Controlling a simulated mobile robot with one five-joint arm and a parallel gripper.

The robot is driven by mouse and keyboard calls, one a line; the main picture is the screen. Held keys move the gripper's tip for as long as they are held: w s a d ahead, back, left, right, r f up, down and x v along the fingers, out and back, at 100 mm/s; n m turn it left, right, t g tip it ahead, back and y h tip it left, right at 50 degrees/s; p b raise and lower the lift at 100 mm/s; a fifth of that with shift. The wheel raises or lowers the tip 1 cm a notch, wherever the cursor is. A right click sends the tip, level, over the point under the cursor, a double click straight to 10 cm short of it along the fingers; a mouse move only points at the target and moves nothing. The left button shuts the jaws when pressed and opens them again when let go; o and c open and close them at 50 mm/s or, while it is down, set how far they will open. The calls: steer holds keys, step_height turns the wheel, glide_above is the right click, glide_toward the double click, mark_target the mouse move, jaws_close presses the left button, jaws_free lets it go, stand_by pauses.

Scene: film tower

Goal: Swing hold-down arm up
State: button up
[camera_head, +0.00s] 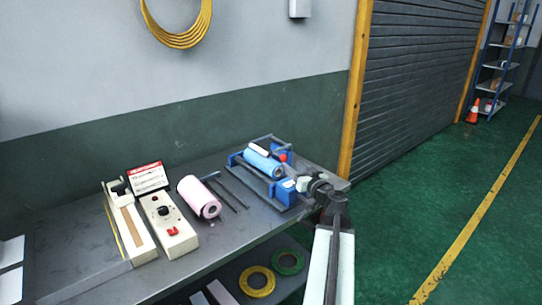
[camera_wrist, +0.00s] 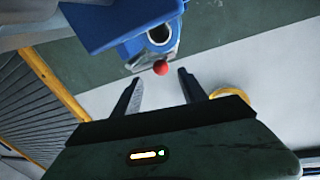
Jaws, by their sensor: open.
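The film tower is a blue and grey frame on the bench with a blue film roll (camera_head: 262,162) in it. A red knob (camera_head: 283,157) shows at its upper right, by what looks like the hold-down arm; the arm's exact position is hard to tell. In the wrist view the red knob (camera_wrist: 160,68) lies ahead, roughly between the fingertips, with a blue bracket (camera_wrist: 135,45) behind it. My gripper (camera_wrist: 158,82) is open and empty, its fingers not closed on the knob. In the head view my gripper (camera_head: 303,184) is at the tower's right front corner.
Yellow and green rings lie on a lower shelf. Green floor is free at right.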

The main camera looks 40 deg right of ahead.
mark_target(283, 158)
steer(key=shift+d+r, duration=0.1)
steer(key=shift+d, duration=0.05)
steer(key=x, duration=0.8)
steer(key=shift+w, duration=0.1)
jaws_close()
stand_by(1.1)
